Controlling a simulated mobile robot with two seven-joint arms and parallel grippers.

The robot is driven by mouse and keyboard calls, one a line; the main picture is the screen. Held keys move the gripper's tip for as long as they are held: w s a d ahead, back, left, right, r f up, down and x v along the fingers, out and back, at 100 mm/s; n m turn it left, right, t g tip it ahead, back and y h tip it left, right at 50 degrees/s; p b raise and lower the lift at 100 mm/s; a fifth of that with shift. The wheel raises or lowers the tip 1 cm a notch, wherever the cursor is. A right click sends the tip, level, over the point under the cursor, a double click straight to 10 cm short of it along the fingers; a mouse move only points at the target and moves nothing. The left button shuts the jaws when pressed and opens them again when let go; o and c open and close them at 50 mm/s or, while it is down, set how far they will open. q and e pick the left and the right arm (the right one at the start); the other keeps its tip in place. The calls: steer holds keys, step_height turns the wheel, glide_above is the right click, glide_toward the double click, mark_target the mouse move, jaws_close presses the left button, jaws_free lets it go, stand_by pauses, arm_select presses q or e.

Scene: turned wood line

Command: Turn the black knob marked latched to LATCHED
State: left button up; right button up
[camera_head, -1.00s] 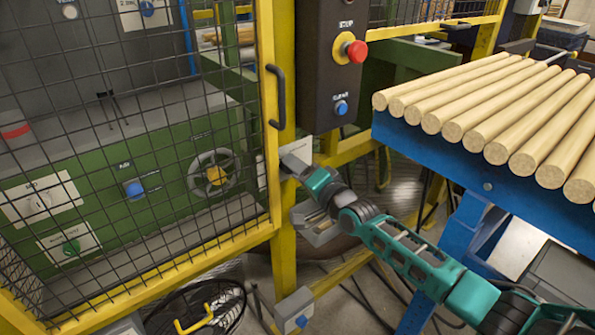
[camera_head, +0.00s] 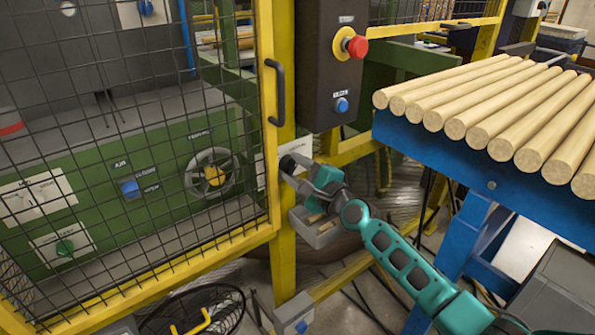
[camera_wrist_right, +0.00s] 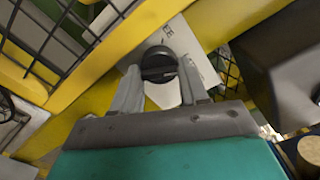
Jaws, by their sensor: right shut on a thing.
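The black knob (camera_wrist_right: 159,65) is round with a raised bar across its face. In the head view my right gripper (camera_head: 298,168) reaches the post from the right, beside the mesh door, and mostly hides the knob. My left gripper is in neither view.
The yellow mesh door (camera_head: 262,120) with its dark handle (camera_head: 276,92) is left of the post. A dark control box (camera_head: 330,60) with a red button (camera_head: 355,46) hangs above. A blue rack (camera_head: 470,160) of wooden rods stands right.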

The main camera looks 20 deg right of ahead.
steer(key=m, duration=0.2)
steer(key=shift+m, duration=0.3)
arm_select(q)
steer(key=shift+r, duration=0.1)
arm_select(e)
steer(key=shift+m, duration=0.4)
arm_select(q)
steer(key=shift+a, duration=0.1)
arm_select(e)
steer(key=shift+f, duration=0.1)
steer(key=o, duration=0.8)
steer(key=shift+s+p, duration=0.25)
steer(key=shift+p, duration=0.1)
arm_select(q)
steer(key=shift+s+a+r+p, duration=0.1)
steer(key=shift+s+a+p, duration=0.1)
steer(key=shift+p, duration=0.2)
arm_select(e)
steer(key=v, duration=1.2)
steer(key=shift+s+d, duration=0.15)
steer(key=shift+s, duration=0.05)
